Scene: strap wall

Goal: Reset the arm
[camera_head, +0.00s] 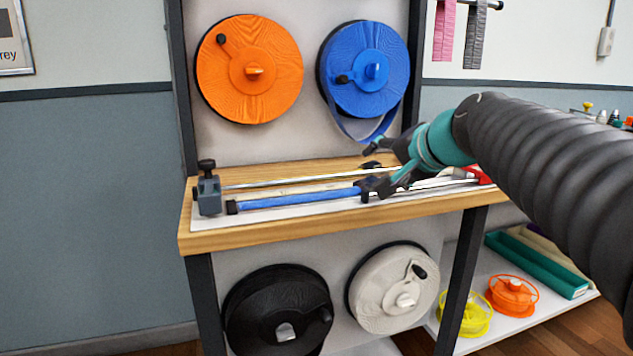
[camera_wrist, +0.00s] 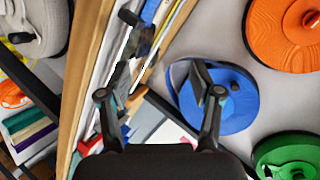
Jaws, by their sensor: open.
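My gripper (camera_head: 375,171) is open, with its fingers spread and apart, just above the right part of the wooden bench (camera_head: 330,218). Nothing shows held between the fingertips in the wrist view (camera_wrist: 160,74). My arm reaches in from the right in the head view. A blue strap (camera_head: 290,201) lies along the bench track, and its right part is close to or behind the lower finger. I cannot tell if they touch. The blue reel (camera_head: 352,92) hangs on the wall above, with a loop of strap below it near the upper finger.
An orange reel (camera_head: 225,75) hangs at the upper left. Black (camera_head: 262,300) and white (camera_head: 372,300) reels hang below the bench. A dark clamp (camera_head: 209,195) stands at the bench's left end. A green reel (camera_wrist: 287,150) shows in the wrist view.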

